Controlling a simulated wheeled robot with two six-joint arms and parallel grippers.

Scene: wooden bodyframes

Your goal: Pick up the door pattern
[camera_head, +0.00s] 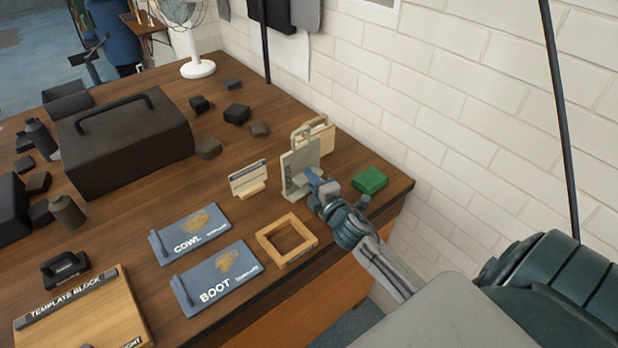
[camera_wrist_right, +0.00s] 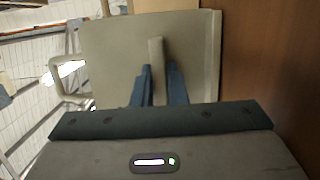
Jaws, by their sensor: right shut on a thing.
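The door pattern appears to be the pale grey-beige upright panel (camera_head: 298,160) with dark lettering along one edge, too small to read surely. It stands near the right end of the wooden table. My right gripper (camera_head: 314,184) is at its near face. In the right wrist view, the panel (camera_wrist_right: 115,45) fills the upper middle, and the blue fingers (camera_wrist_right: 162,85) are shut on a slim upright grip (camera_wrist_right: 156,60) on its face. A loop-like part shows at the panel's left there. I cannot tell whether its base touches the table. My left gripper is out of view.
A wooden framed piece (camera_head: 319,133) stands close behind the panel. A green block (camera_head: 369,180) lies to the right, a square wooden frame (camera_head: 287,241) in front. A small labelled stand (camera_head: 248,179) and the COWL (camera_head: 190,233) and BOOT (camera_head: 216,279) boards lie left. A brick wall (camera_head: 450,90) borders the table.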

